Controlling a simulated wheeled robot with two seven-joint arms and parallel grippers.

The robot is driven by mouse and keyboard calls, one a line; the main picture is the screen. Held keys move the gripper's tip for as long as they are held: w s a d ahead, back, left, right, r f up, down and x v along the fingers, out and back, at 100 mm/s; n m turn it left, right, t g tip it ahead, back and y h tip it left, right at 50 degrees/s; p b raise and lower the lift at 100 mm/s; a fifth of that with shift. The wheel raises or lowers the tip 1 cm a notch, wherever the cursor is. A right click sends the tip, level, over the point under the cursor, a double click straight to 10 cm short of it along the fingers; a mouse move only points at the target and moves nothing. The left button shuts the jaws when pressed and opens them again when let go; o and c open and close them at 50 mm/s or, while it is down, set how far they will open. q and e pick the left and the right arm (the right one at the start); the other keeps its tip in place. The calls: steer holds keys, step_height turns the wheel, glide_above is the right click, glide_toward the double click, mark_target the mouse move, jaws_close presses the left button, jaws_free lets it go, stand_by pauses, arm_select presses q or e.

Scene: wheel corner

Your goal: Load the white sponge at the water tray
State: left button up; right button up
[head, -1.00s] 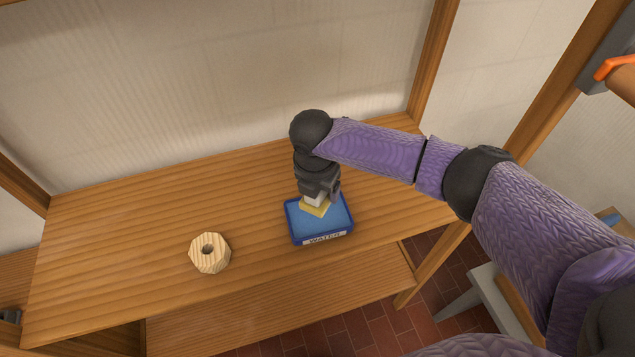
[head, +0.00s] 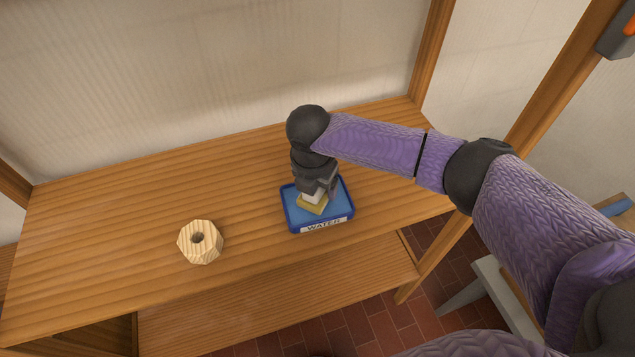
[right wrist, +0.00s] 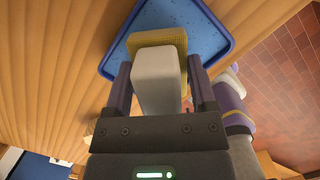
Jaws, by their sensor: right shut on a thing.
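The blue water tray (head: 345,213), labelled WATER, lies on the wooden shelf. My right gripper (head: 318,190) is over the tray, pointing down. It is shut on the sponge (head: 312,206), which has a white block on top and a yellow layer below. In the right wrist view the white block (right wrist: 158,80) sits between the fingers, with the yellow layer (right wrist: 157,39) beyond it, over the tray (right wrist: 208,47). I cannot tell whether the sponge touches the tray floor. My left gripper is not in view.
A pale wooden block with a hole (head: 200,242) stands on the shelf left of the tray. The shelf (head: 110,225) is otherwise clear. A wooden post rises to the right, and a grey-legged stand is on the tiled floor.

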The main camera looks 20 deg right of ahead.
steer(key=shift+f, duration=0.15)
steer(key=shift+f, duration=0.15)
steer(key=shift+f, duration=0.1)
steer(key=shift+f, duration=0.1)
stand_by(0.4)
stand_by(0.8)
stand_by(0.4)
